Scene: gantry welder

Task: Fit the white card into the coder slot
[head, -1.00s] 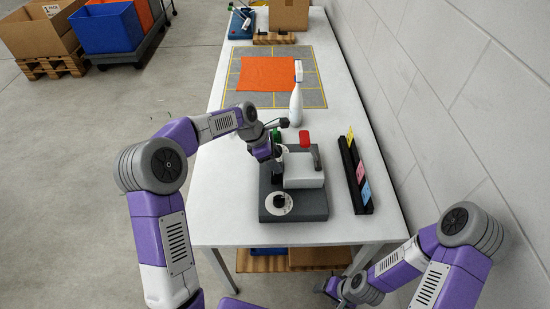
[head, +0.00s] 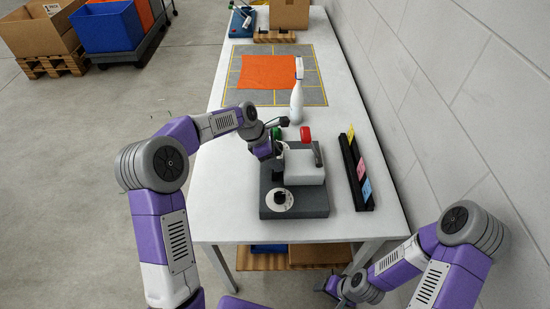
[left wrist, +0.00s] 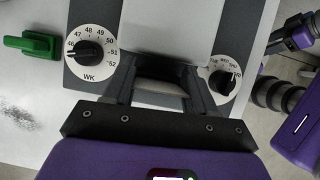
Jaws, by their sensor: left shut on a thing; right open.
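The coder is a dark grey base (head: 312,205) with a white housing (head: 304,166) and round dials. In the left wrist view a week dial (left wrist: 90,52) and a weekday dial (left wrist: 231,80) lie on either side of my left gripper (left wrist: 160,88). That gripper is shut at the coder's left side. A white piece (left wrist: 160,97), seemingly the white card, shows between its fingers; how far it is in the slot is hidden. In the head view the left gripper (head: 274,152) covers this spot. My right gripper (head: 330,286) is open, low beside the table's front edge.
A red-knobbed lever (head: 305,133) stands behind the housing. A green handle (left wrist: 28,43) lies beyond the coder. A white bottle (head: 297,104) stands behind. A black rack (head: 356,178) with yellow, pink and blue cards is on the right. The table's front left is clear.

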